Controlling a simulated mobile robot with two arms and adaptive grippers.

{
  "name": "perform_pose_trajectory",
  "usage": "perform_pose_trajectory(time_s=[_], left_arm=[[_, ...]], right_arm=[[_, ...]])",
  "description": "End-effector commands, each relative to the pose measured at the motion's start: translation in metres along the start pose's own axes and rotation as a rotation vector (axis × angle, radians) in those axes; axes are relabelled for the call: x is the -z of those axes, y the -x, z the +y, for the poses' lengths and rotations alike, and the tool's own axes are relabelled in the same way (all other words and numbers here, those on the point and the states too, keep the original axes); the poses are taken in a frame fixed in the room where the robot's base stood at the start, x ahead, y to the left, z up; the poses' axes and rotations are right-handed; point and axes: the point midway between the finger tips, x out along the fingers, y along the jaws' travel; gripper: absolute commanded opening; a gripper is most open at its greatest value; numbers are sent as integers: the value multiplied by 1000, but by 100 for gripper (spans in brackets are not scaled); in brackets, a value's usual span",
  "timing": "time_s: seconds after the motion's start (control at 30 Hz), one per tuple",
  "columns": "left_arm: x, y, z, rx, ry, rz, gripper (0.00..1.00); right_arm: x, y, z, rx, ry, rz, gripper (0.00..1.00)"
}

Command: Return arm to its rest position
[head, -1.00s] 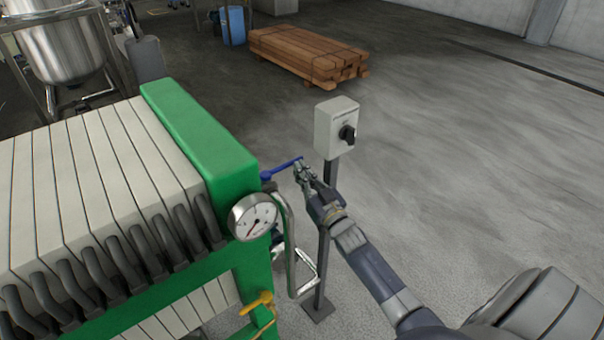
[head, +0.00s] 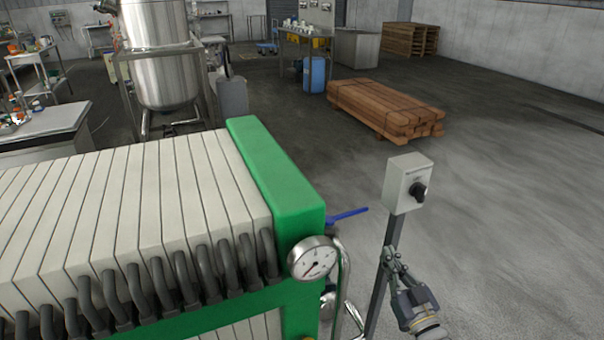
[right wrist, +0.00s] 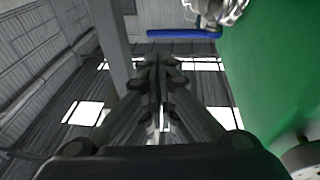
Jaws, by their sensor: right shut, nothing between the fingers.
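My right gripper (head: 388,252) is at the lower right of the head view, shut and empty, in front of the post below the switch box. It also shows in the right wrist view (right wrist: 155,62), fingers together and pointing up the picture. The blue valve handle (head: 347,215) sticks out to the right from the green-framed filter press (head: 275,170), apart from the gripper. The blue handle also shows at the top of the right wrist view (right wrist: 183,33). My left gripper is not in view.
The grey switch box (head: 408,183) stands on its post just above my right gripper. The pressure gauge (head: 312,258) is on the press's corner. A timber stack (head: 385,108) lies behind. The floor to the right is clear.

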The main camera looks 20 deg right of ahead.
Motion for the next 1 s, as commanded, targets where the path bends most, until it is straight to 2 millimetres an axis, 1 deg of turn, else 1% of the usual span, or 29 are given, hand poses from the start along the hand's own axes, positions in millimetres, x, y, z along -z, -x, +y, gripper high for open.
perform_pose_trajectory(time_s=[0.07, 0.17, 0.27, 0.3, 0.37, 0.4, 0.47, 0.5, 0.57, 0.6, 0.67, 0.7, 0.77, 0.8, 0.87, 0.9, 0.97, 1.0], left_arm=[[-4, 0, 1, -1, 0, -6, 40], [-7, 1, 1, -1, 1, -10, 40], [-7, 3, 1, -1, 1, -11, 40], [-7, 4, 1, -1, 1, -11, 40], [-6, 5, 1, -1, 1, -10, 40], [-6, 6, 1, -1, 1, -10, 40], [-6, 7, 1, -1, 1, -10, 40], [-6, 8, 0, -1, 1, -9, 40], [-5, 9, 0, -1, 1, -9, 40], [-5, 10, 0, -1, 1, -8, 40], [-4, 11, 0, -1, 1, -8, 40], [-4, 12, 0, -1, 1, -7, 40], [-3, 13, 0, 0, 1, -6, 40], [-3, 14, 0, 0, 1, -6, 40], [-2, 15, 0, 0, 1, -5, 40], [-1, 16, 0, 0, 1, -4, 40], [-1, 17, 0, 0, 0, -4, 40], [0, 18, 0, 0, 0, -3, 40]], right_arm=[[-2, 0, 0, -1, -1, -4, 0], [-21, 5, -1, -8, -2, -50, 0], [-67, 19, -4, -22, -3, -158, 0], [-91, 29, -7, -28, -2, -217, 0], [-131, 48, -12, -35, 0, -317, 0], [-158, 63, -16, -37, 3, -388, 0], [-196, 88, -24, -38, 9, -492, 0], [-221, 107, -30, -36, 14, -563, 0], [-255, 137, -39, -30, 22, -666, 0], [-276, 159, -45, -24, 28, -736, 0], [-305, 194, -56, -12, 38, -839, 0], [-323, 218, -63, -1, 47, -907, 0], [-346, 256, -74, 16, 59, -1009, 0], [-360, 283, -81, 31, 69, -1077, 0], [-378, 324, -92, 55, 84, -1178, 0], [-388, 353, -99, 73, 95, -1245, 0], [-398, 394, -108, 101, 113, -1340, 0], [-404, 419, -114, 120, 125, -1398, 0]])
